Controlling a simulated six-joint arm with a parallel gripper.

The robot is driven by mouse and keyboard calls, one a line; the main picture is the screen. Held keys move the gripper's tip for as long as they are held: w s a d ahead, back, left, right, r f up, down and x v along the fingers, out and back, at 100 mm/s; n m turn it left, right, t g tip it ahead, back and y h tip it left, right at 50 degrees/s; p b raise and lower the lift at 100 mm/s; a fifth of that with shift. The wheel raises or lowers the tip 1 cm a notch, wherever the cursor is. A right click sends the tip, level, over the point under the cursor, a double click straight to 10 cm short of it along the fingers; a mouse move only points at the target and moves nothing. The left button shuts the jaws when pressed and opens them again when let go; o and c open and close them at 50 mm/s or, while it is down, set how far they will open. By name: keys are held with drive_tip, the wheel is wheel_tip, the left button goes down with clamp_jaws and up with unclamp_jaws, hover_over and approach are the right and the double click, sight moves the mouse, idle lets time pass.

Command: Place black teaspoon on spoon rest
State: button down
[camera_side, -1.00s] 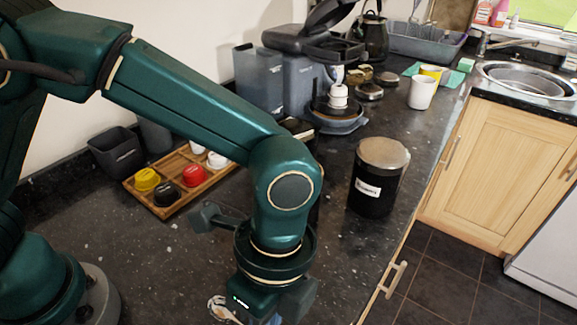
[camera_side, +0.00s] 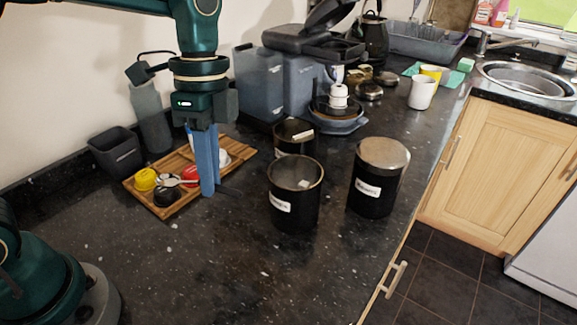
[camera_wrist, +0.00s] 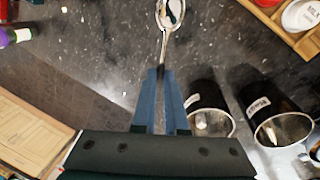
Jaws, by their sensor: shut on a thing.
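My gripper (camera_side: 208,192) points straight down, with long blue fingers, at the right edge of the wooden tray. It is shut on the teaspoon (camera_side: 178,181), whose bowl reaches left over the tray's small cups. In the wrist view the teaspoon (camera_wrist: 164,40) extends up from between the fingertips (camera_wrist: 161,72). Its bowl is shiny with pale and dark patches, and its handle looks dark at the grip. Fingers and palm hide the rest of the handle. I cannot make out a separate spoon rest in either view.
The wooden tray (camera_side: 172,209) holds yellow, black, red and white cups. Two open black canisters (camera_side: 294,215) (camera_side: 294,148) and a lidded one (camera_side: 379,187) stand to the right. A dark square cup (camera_side: 115,152) stands left. The front counter is clear.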

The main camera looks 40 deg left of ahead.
drive_tip(key=a+r+n+t+h, duration=0.15)
drive_tip(key=a+r+n, duration=0.25)
drive_tip(key=a+n, duration=0.65)
drive_tip(key=s+d+f+m+g+y, duration=0.1)
drive_tip(key=s+d+f+m, duration=0.1)
drive_tip(key=d+m, duration=0.5)
drive_tip(key=s+d+f+m+y, duration=0.1)
drive_tip(key=d+f+m, duration=0.3)
drive_tip(key=d+m, duration=0.4)
drive_tip(key=shift+s+d+g, duration=0.35)
drive_tip(key=shift+s+d, duration=0.05)
drive_tip(key=shift+d, duration=0.8)
drive_tip(key=shift+y, duration=0.25)
drive_tip(key=s+d+f, duration=0.1)
drive_tip(key=d+f, duration=0.1)
drive_tip(key=d, duration=0.1)
drive_tip(key=s+d+f, duration=0.2)
drive_tip(key=d, duration=0.1)
drive_tip(key=s+d+f, duration=0.2)
drive_tip(key=d+f, duration=0.1)
drive_tip(key=d, duration=0.1)
drive_tip(key=shift+s, duration=0.25)
drive_tip(key=shift+d+f, duration=0.1)
drive_tip(key=shift+f, duration=1.75)
